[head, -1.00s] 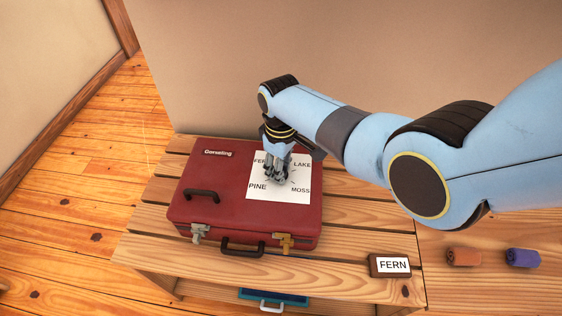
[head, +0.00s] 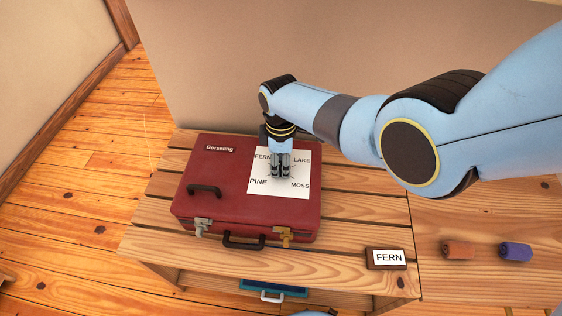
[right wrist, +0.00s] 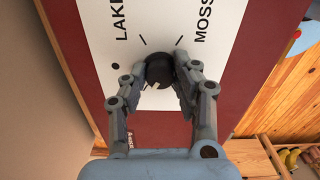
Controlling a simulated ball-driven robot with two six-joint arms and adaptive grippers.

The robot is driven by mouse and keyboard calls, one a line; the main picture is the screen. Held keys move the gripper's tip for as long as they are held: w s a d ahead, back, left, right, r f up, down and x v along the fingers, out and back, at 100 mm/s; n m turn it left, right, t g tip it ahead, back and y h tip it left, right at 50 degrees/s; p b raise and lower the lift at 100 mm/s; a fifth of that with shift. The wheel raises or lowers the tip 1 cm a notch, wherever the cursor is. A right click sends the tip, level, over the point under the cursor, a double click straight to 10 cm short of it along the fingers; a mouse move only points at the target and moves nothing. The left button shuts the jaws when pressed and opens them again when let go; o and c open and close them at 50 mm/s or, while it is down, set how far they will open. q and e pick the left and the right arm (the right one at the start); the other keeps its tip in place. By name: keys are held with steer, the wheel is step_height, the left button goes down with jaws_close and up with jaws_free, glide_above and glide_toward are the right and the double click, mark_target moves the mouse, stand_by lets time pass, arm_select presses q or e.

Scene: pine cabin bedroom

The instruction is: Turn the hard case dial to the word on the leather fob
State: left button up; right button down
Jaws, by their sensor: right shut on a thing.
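The red hard case (head: 215,180) lies closed on a slatted wooden bench. A white card (head: 258,188) on its lid reads FERN, LAKE, PINE and MOSS at the corners. The black dial (right wrist: 159,70) sits mid-card; a pale mark shows on its lower-left edge in the right wrist view, toward the side away from LAKE and MOSS. My right gripper (head: 281,176) points down at the card, and its fingers (right wrist: 160,75) are shut on the dial from both sides. A dark brown fob (head: 386,258) on the bench reads FERN. My left gripper is not in view.
A black handle (head: 244,242) and two latches are on the case's front. A rust roll (head: 458,250) and a purple roll (head: 515,251) lie at the right. A blue object (head: 262,291) is below the bench top. A wall stands behind.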

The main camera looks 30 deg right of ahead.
mark_target(281, 165)
steer(key=shift+a, duration=0.1)
steer(key=c, duration=1)
jaws_free()
steer(key=shift+c, duration=0.2)
steer(key=shift+r, duration=0.1)
step_height(281, 165, up, 12)
steer(key=shift+f, duration=0.1)
